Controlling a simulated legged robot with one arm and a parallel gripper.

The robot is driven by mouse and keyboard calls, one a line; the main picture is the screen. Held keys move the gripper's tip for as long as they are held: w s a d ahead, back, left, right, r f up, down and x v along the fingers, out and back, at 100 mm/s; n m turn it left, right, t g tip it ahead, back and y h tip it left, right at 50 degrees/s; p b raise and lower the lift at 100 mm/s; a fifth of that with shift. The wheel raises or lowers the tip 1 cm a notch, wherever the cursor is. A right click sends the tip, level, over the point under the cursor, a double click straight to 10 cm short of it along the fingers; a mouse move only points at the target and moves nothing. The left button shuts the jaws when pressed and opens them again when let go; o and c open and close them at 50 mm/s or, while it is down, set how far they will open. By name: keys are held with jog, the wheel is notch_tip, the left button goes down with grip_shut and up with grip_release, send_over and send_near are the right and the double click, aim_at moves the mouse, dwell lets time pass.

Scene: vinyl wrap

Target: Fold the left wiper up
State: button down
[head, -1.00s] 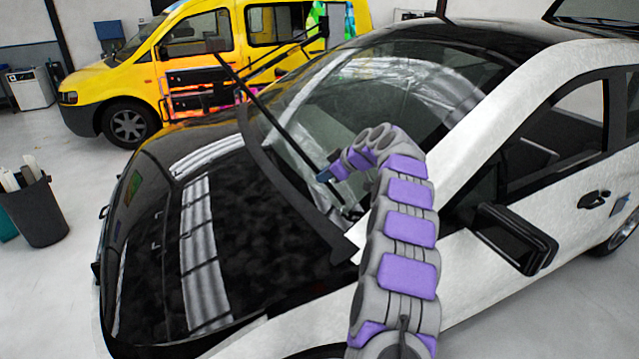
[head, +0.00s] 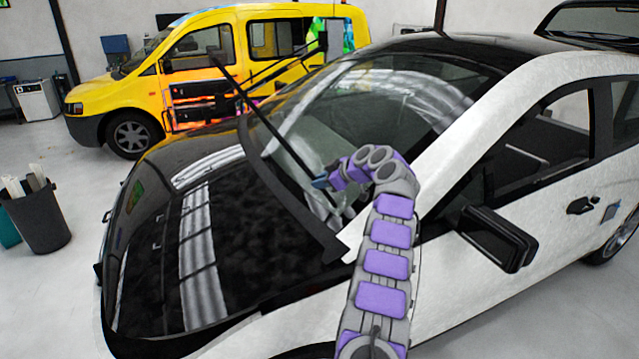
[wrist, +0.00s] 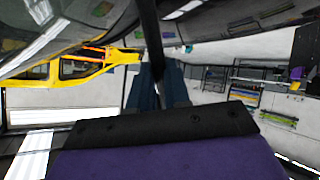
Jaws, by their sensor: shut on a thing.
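The white car with a black hood (head: 190,230) stands in front of me. Its nearer wiper (head: 270,128) is a long dark bar slanting over the base of the windshield (head: 375,105), with its far end up at the left. My gripper (head: 322,182) is shut on this wiper near its lower right part. In the wrist view the dark wiper (wrist: 150,45) runs upright between the two blue fingertips of my gripper (wrist: 160,88). A second wiper (head: 285,62) stands out beyond it on the far side. The exact gap between wiper and glass is unclear.
The side mirror (head: 497,238) juts out right of my arm. A yellow van (head: 200,65) is parked behind the car. A dark bin (head: 38,215) stands on the floor at left. The floor between bin and car is clear.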

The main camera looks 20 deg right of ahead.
jog(key=shift+s+d+f, duration=0.1)
jog(key=shift+f, duration=0.2)
jog(key=c, duration=1.5)
grip_release()
jog(key=o, duration=0.4)
jog(key=shift+r, duration=0.2)
jog(key=p+v, duration=0.1)
jog(key=v, duration=1.6)
jog(key=shift+s+d, duration=0.15)
jog(key=shift+d, duration=0.15)
